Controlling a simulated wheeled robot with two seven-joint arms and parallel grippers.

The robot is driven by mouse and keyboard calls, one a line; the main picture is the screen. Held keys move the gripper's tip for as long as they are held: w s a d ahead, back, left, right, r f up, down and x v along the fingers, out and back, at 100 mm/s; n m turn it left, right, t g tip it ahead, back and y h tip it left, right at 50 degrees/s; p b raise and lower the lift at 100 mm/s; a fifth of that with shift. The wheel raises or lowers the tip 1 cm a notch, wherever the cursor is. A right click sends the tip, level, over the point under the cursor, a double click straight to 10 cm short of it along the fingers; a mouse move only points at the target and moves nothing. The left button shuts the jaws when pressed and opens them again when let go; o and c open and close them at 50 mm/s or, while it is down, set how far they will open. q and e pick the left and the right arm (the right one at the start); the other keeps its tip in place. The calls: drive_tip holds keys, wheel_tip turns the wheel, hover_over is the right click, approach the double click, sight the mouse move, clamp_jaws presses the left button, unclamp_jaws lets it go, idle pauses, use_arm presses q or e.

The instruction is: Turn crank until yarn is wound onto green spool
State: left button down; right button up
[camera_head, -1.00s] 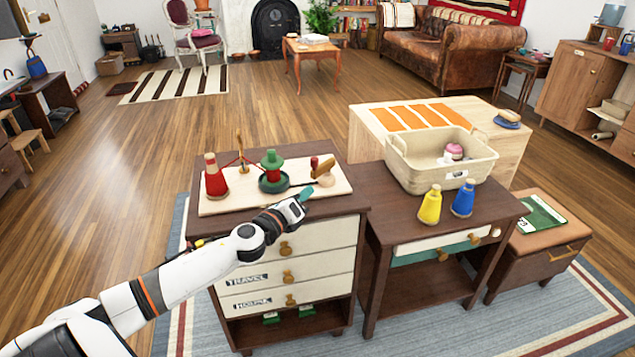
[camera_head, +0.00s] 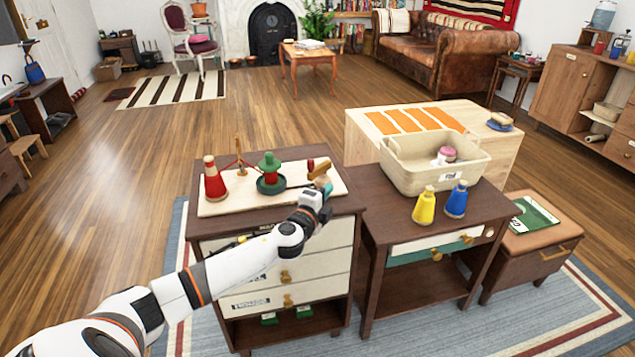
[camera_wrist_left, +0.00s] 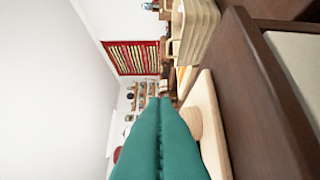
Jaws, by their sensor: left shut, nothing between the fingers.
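The winder board (camera_head: 222,208) lies on the dark cabinet. A red cone of yarn (camera_head: 214,182) stands at its left. The green spool (camera_head: 269,164) stands upright in the middle on a dark green disc, with red on its middle part. The crank (camera_head: 319,169), with a wooden handle, is at the board's right end. My left gripper (camera_head: 325,185) is at the crank's near right side, its teal fingers (camera_wrist_left: 162,140) shut and empty. Contact with the crank cannot be told. A round wooden piece (camera_wrist_left: 191,123) shows beside the fingers in the wrist view. My right gripper is not in view.
A beige basket (camera_head: 400,172) stands on the side table to the right, with a yellow cone (camera_head: 424,207) and a blue cone (camera_head: 457,200) in front of it. The cabinet's front edge lies under my left forearm. The floor behind the cabinet is clear.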

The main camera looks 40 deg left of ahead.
sight(320, 173)
use_arm(q)
drive_tip(key=w, duration=0.1)
drive_tip(key=w+a, duration=0.1)
drive_tip(key=shift+w+a, duration=0.15)
drive_tip(key=shift+w, duration=0.15)
drive_tip(key=shift+a+b, duration=0.3)
drive_tip(key=shift+a, duration=1.25)
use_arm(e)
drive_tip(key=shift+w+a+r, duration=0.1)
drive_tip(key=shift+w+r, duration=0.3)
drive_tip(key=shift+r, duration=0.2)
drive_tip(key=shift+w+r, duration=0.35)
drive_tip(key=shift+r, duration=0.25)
use_arm(q)
drive_tip(key=shift+a, duration=0.15)
drive_tip(key=shift+s+a, duration=0.1)
drive_tip(key=shift+a, duration=0.05)
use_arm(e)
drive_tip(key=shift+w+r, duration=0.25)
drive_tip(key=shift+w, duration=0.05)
use_arm(q)
drive_tip(key=shift+a, duration=0.15)
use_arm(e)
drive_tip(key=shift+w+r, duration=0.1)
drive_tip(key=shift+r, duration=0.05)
use_arm(q)
drive_tip(key=shift+a, duration=0.1)
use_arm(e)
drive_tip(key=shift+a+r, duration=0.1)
